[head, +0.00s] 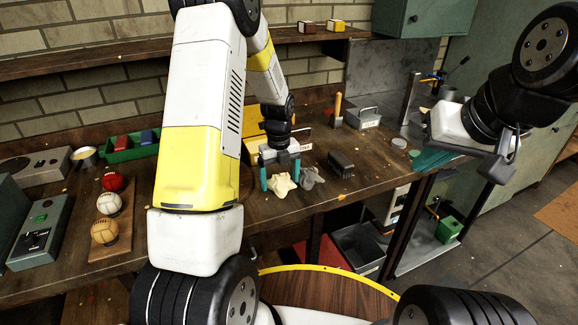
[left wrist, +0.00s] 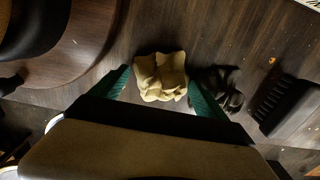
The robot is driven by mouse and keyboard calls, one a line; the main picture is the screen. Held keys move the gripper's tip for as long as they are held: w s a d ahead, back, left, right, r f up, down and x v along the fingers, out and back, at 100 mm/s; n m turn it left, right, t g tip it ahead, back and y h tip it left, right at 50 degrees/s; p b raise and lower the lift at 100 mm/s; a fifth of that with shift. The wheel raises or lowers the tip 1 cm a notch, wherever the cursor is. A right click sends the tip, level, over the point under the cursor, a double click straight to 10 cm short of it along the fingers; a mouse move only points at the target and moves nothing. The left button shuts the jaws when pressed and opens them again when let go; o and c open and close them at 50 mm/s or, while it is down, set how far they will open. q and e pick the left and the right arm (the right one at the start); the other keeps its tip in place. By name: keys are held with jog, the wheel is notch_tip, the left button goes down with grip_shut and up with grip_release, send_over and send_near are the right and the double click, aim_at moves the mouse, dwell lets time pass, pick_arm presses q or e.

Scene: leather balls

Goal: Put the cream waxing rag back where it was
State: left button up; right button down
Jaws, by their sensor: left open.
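The cream waxing rag (head: 281,184) lies crumpled on the wooden workbench near its front edge. It also shows in the left wrist view (left wrist: 161,77), between my two green fingertips. My left gripper (head: 281,175) is open above and around the rag, with a finger to either side; I cannot tell whether the fingers touch it. A grey rag (head: 311,177) lies just right of the cream one, close to the right finger. My right gripper (head: 497,160) hangs at the far right, away from the rag; its fingers are partly seen and its opening is unclear.
A dark brush (head: 341,163) lies right of the grey rag. Red, white and orange balls (head: 108,203) sit on a board at the left. A green bin (head: 130,149) is at the back left. Bare bench (head: 320,198) shows in front.

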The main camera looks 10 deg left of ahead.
aim_at(280, 174)
pick_arm(q)
notch_tip(280, 174, up, 11)
jog(key=s+r+n+t+h, duration=0.1)
jog(key=s+r+n+t, duration=0.2)
jog(key=s+r+n, duration=0.85)
jog(key=s+d+r+n+t, duration=0.1)
jog(key=s+r+n, duration=0.1)
jog(key=s+n, duration=0.4)
jog(key=s+d+r+n+t+h, duration=0.1)
jog(key=s+r+n+t, duration=0.1)
jog(key=s+n, duration=0.4)
jog(key=r+n, duration=0.1)
jog(key=n, duration=0.4)
jog(key=shift+s, duration=0.4)
jog(key=shift+d+r, duration=0.1)
